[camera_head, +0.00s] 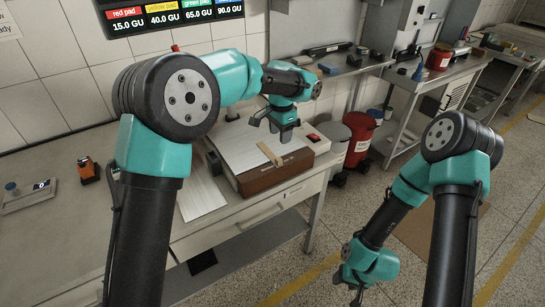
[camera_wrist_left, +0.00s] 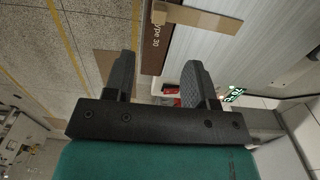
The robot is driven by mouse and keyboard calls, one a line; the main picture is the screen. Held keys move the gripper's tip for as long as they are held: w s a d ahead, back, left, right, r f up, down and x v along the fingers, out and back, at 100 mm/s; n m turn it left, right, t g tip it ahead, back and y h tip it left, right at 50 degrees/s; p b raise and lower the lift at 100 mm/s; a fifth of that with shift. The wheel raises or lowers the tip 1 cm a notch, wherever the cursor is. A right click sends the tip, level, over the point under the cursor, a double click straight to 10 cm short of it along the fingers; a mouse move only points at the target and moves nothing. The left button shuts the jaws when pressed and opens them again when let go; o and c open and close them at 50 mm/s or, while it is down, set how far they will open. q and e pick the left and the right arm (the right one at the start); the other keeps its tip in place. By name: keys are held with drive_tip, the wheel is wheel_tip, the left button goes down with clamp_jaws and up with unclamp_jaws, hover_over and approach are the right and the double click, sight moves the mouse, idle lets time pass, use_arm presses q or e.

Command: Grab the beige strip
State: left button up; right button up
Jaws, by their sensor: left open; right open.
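The beige strip (camera_head: 270,154) lies at the front edge of the white top of a brown box (camera_head: 272,176), partly over the edge. In the left wrist view the strip (camera_wrist_left: 205,21) shows at the top, beyond my fingertips, near the printed brown side of the box (camera_wrist_left: 155,50). My left gripper (camera_head: 270,131) is above the white top, behind the strip, with its fingers apart and nothing between them; its fingers also show in the wrist view (camera_wrist_left: 158,64). My right gripper (camera_head: 347,288) hangs low at the bottom, away from the table, open and small in view.
The box stands on a grey table (camera_head: 60,245) with a pale panel (camera_head: 202,192) to its left. An orange device (camera_head: 88,170) sits further left. A grey bin (camera_head: 338,135) and red bin (camera_head: 360,135) stand behind right. The table's left part is mostly clear.

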use_arm(q)
hover_over(280, 158)
drive_tip(key=shift+w+f, duration=0.1)
drive_tip(key=shift+f, duration=2.55)
drive_tip(key=shift+f, duration=0.1)
drive_tip(key=shift+d+f, duration=0.1)
drive_tip(key=shift+f, duration=2.4)
drive_tip(key=shift+c, duration=0.4)
clamp_jaws()
